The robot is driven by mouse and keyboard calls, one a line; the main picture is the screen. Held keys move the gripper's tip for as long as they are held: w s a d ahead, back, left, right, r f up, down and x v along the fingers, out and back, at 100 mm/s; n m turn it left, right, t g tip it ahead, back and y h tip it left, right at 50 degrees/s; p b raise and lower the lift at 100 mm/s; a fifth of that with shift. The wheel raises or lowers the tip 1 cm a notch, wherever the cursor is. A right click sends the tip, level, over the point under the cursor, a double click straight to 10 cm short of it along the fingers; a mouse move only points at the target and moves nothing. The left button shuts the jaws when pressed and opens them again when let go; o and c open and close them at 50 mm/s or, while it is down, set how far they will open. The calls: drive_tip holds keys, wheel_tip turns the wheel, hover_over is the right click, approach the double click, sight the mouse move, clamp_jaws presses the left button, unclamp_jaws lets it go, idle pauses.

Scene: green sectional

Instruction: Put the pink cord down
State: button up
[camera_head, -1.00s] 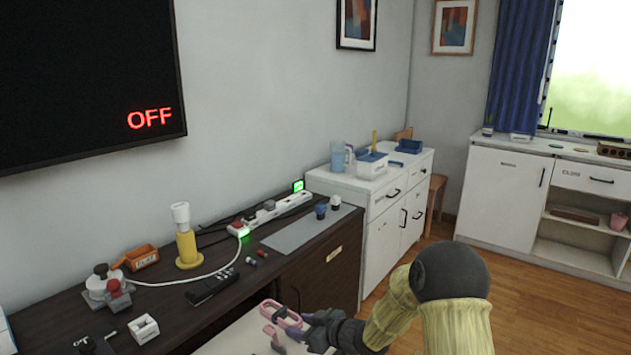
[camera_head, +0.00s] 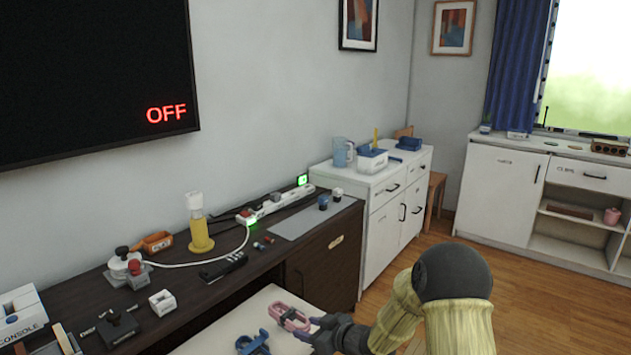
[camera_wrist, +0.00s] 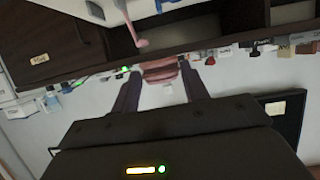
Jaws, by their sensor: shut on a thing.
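The pink cord (camera_head: 289,317) is a looped bundle at the bottom centre of the head view, in front of the white tabletop (camera_head: 222,338). My gripper (camera_head: 314,326) reaches in from the right and is shut on its near end. In the wrist view the pink cord (camera_wrist: 160,70) sits between the two dark fingers, and a thin pink part (camera_wrist: 130,22) sticks up further off. I cannot tell whether the cord touches the white tabletop or hangs just above it.
A blue looped thing (camera_head: 253,342) lies on the white tabletop left of the cord. Behind is a dark cabinet (camera_head: 335,240) bearing a power strip (camera_head: 280,207), a yellow lamp (camera_head: 200,235), a black remote (camera_head: 223,267) and small items. A screen reading OFF (camera_head: 95,70) hangs above.

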drive_tip(key=shift+d+f, duration=0.3)
drive_tip(key=shift+f, duration=0.05)
drive_tip(key=s+d+f+m+t+h+b, duration=0.25)
drive_tip(key=d+f+m+h, duration=0.25)
drive_tip(key=d+f, duration=0.45)
drive_tip(key=s+d+f+m+t+h+b, duration=0.1)
drive_tip(key=d+f+m+t+h+b, duration=0.15)
drive_tip(key=d+f+m+h, duration=0.7)
drive_tip(key=s+a+r+n+y+p, duration=0.1)
drive_tip(key=s+r+n+y+p, duration=0.1)
drive_tip(key=r+p, duration=1.2)
drive_tip(key=s+a+r+n+y+p, duration=0.1)
drive_tip(key=s+r+n+y+p, duration=0.1)
drive_tip(key=r+p, duration=1.3)
drive_tip(key=shift+s+a+n, duration=0.25)
drive_tip(key=shift+a+n, duration=0.1)
drive_tip(key=s+f, duration=0.4)
drive_tip(key=f, duration=0.1)
drive_tip(key=shift+s+f, duration=0.2)
